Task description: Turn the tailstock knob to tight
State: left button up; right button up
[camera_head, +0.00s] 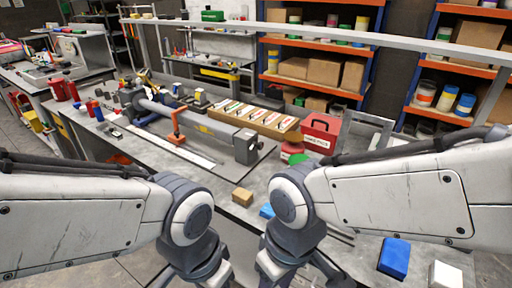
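A long grey cylinder (198,121) lies in a bench fixture on the worktable, left of centre. A dark block (246,146) stands at its near right end and looks like the tailstock; its knob is too small to make out, so its setting cannot be told. An orange clamp-like part (177,131) stands by the cylinder's middle. My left gripper (212,279) and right gripper (273,276) hang at the bottom edge, in front of the table and apart from the fixture. Their fingertips are cut off by the frame.
A red box (321,131) and a shallow wooden tray (243,114) stand behind the fixture. A small tan block (242,196), a blue block (394,257) and a white block (445,274) lie near the front. Red containers (61,89) stand at the left. A grey frame (366,128) stands behind my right arm.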

aim_at(260, 146)
jog(key=z, duration=0.05)
jog(key=k, duration=0.85)
jog(key=z, duration=2.1)
jog(key=i, duration=4)
jog(key=u, duration=5)
jog(key=i, duration=0.5)
jog(key=z, duration=0.05)
